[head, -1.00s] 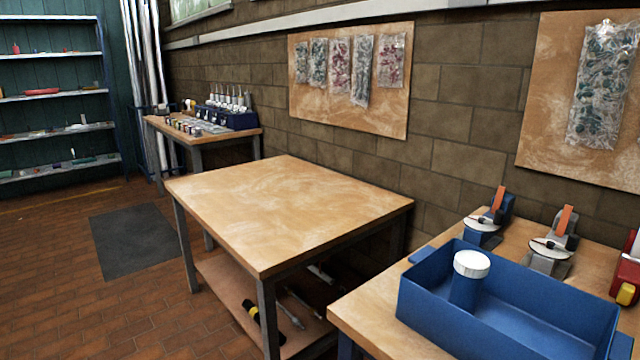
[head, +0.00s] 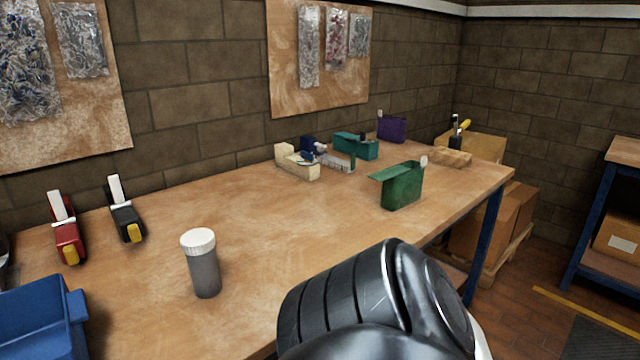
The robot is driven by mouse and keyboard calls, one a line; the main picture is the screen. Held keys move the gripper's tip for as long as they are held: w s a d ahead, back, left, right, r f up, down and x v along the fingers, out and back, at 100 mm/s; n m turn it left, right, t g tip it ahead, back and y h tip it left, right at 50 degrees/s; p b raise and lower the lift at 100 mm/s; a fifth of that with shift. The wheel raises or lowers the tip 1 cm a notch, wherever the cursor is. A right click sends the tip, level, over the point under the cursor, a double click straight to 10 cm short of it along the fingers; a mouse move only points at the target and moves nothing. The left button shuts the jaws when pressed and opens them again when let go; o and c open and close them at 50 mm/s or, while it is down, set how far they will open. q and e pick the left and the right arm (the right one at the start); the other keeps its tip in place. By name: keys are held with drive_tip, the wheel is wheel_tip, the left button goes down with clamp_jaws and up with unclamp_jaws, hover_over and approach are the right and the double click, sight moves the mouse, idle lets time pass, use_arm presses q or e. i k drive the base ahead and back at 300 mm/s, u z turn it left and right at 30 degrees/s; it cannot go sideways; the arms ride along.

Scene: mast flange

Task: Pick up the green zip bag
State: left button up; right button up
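A green zip bag (head: 402,188) stands upright on the wooden workbench (head: 250,240), right of the middle of the head view, near the bench's front edge. It has a flat top flap reaching left and a small white tab at its upper right. A teal bag-like item (head: 356,146) and a purple one (head: 391,129) stand farther back. A dark, shiny part of my own arm fills the bottom middle, in front of the bench and nearer than the green bag. Neither gripper shows.
A grey jar with a white lid (head: 203,265) stands on the bench at left. A blue bin (head: 40,315) is at lower left. Red (head: 67,232) and black (head: 126,212) tools lie behind. A cream block (head: 297,162) sits at the back. Cartons (head: 480,235) stand beyond the bench.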

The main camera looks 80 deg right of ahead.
sight(402, 183)
drive_tip(key=z, duration=4.25)
drive_tip(key=i, duration=3.1)
drive_tip(key=u, duration=4.05)
